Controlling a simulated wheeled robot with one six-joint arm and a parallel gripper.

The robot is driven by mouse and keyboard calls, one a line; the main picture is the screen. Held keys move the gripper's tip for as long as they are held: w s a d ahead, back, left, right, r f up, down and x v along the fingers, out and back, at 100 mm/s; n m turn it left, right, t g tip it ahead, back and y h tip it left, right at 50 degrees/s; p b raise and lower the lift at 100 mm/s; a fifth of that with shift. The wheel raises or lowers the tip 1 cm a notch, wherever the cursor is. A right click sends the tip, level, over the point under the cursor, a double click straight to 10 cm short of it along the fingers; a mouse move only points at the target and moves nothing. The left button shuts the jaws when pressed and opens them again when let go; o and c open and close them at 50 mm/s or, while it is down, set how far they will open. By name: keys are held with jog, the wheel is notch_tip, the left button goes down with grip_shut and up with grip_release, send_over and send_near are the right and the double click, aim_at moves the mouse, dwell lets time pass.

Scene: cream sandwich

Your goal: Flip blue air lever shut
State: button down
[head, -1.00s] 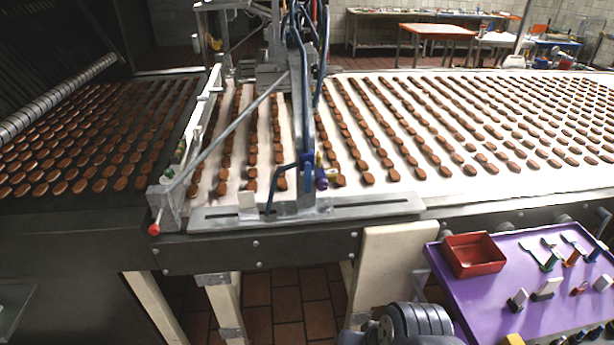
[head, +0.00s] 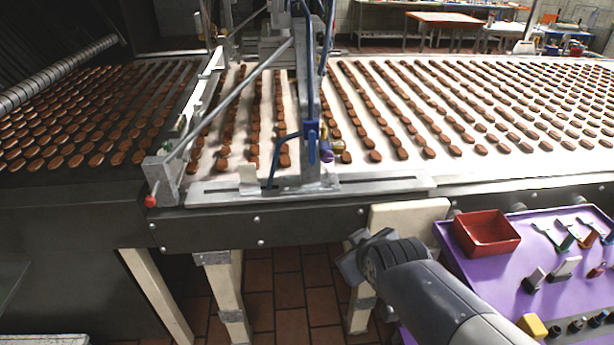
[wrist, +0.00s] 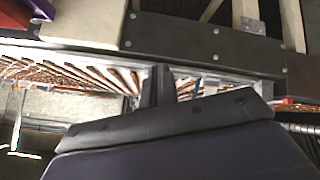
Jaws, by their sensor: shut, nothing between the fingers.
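The blue air lever (head: 312,142) is a small blue handle on the upright metal post of the machine above the conveyor in the head view. It appears to stand upright against the post, with a purple-blue fitting (head: 326,152) beside it. My gripper (head: 347,266) is low in front of the conveyor frame, below and to the right of the lever, and well apart from it. In the wrist view, which is upside down, the dark fingers (wrist: 158,84) are together and empty. I cannot pick out the lever there.
The conveyor belt (head: 400,175) carries rows of brown biscuits. A metal base plate (head: 400,184) runs along its front edge. A purple table (head: 470,283) with a red bin (head: 486,236) and small tools stands at right.

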aim_at(312, 147)
jog(key=w+a+r+n+t+y+b, duration=0.2)
jog(key=w+a+n+t+y+b, duration=0.1)
jog(key=w+n, duration=0.5)
jog(key=w+a+r+n+t+y+b, duration=0.1)
jog(key=w+a+n+t+y+b, duration=0.2)
jog(key=w+a+n+t+b, duration=0.2)
jog(key=shift+w+a+r+n+b, duration=0.15)
jog(key=shift+w+r+n+b, duration=0.2)
jog(key=shift+w+n+b, duration=1.05)
jog(key=shift+w+n+p, duration=0.15)
jog(key=shift+n+p, duration=0.2)
jog(key=shift+n, duration=0.15)
jog(key=p+x, duration=0.2)
jog(key=x, duration=0.8)
jog(key=shift+d+f+p, duration=0.1)
jog(key=shift+d+p, duration=0.45)
jog(key=shift+d, duration=1.45)
